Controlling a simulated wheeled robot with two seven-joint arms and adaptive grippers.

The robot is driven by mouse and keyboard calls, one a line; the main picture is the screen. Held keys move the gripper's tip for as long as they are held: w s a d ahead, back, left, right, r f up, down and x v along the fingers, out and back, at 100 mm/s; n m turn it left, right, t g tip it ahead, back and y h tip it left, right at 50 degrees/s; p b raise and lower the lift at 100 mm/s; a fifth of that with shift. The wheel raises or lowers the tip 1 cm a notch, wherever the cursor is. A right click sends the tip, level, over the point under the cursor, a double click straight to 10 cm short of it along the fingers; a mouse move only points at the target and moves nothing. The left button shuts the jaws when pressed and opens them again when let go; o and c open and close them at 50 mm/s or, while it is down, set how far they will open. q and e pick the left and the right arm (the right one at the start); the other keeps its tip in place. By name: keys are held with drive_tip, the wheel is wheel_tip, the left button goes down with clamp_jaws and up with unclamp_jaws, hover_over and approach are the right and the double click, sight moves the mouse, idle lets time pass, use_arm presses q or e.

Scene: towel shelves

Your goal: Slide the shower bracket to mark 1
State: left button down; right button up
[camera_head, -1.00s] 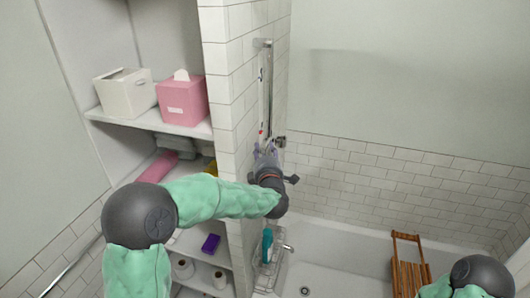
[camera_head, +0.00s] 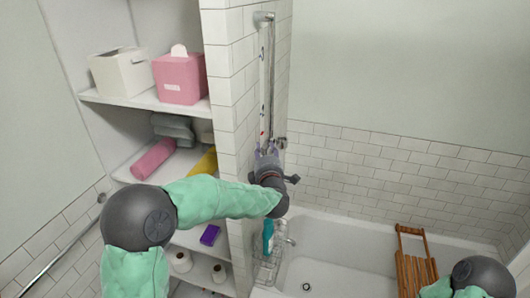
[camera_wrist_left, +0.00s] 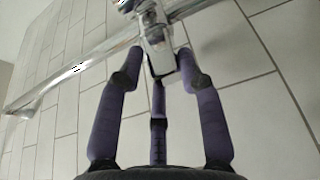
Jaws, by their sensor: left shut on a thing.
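The shower bracket (camera_wrist_left: 158,45) is a chrome block on a shiny shower rail (camera_wrist_left: 75,68), seen close up in the left wrist view. My left gripper (camera_wrist_left: 160,60) has its purple fingers closed around the bracket's end. In the head view, my left gripper (camera_head: 267,155) is at the lower part of the upright rail (camera_head: 271,70), beside the tiled wall, and the bracket is mostly hidden by it. Small coloured marks (camera_head: 262,100) run along the wall by the rail; their numbers are too small to read. My right gripper is out of view.
Shelves with a white box (camera_head: 122,72), a pink box (camera_head: 180,78) and towels stand left of the tiled partition (camera_head: 220,70). A wire basket (camera_head: 268,265) hangs below my gripper. The bathtub (camera_head: 335,270) with a wooden rack (camera_head: 412,265) lies to the right.

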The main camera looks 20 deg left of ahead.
use_arm(q)
wheel_tip(320, 180, down, 14)
drive_tip(key=b, duration=1.2)
drive_tip(key=shift+d+r, duration=0.15)
drive_tip(key=shift+d, duration=0.05)
drive_tip(key=c, duration=1.1)
unclamp_jaws()
drive_tip(key=shift+o, duration=0.5)
drive_tip(key=shift+d, duration=0.1)
drive_tip(key=shift+r, duration=0.15)
drive_tip(key=v, duration=1.2)
